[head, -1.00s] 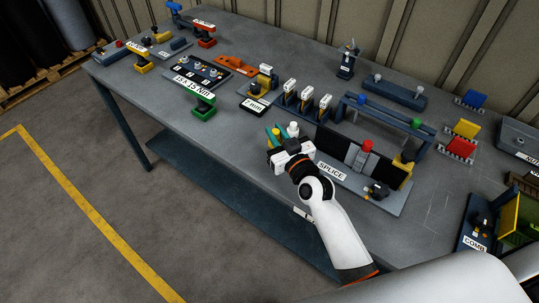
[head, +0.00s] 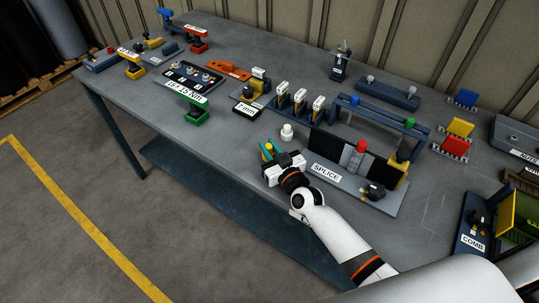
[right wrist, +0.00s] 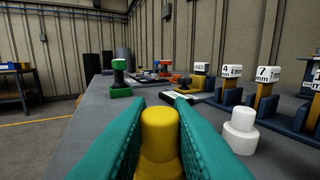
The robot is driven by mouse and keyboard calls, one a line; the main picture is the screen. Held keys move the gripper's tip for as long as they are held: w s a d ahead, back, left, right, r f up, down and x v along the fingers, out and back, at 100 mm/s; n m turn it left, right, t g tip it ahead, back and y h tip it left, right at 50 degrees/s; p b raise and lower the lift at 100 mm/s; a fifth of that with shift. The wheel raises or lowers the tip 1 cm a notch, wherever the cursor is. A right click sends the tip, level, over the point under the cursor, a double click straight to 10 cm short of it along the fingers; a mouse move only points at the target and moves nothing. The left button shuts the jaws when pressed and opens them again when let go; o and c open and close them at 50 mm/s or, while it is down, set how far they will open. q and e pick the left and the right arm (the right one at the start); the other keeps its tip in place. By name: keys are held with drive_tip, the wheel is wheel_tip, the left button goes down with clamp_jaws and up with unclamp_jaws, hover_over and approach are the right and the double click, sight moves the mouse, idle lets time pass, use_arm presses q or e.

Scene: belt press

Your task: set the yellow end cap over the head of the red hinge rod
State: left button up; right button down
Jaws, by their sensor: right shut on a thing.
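The yellow end cap (right wrist: 160,132) stands between the teal fingers of my right gripper (right wrist: 160,140) in the right wrist view, and the gripper is shut on it. Its lower part is partly hidden by the fingers. In the head view my right gripper (head: 268,150) is over the table's front part, left of the splice plate, with a bit of yellow between its fingers. A red piece (head: 361,146), which looks like the head of the red hinge rod, stands upright on the splice plate (head: 345,183), apart from the gripper. My left gripper is not in view.
A white stepped piece (head: 287,132) stands close behind my right gripper; it also shows in the right wrist view (right wrist: 240,132). Labelled white-topped pieces (head: 300,98) stand farther back. A blue beam (head: 378,116) spans behind the splice plate.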

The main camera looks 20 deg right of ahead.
wheel_tip(320, 180, down, 2)
drive_tip(key=shift+f, duration=0.1)
drive_tip(key=shift+f, duration=0.25)
drive_tip(key=c, duration=1.3)
unclamp_jaws()
drive_tip(key=shift+r, duration=0.1)
drive_tip(key=b+v, duration=0.2)
drive_tip(key=v, duration=0.9)
drive_tip(key=shift+s+a, duration=0.15)
drive_tip(key=shift+s, duration=0.4)
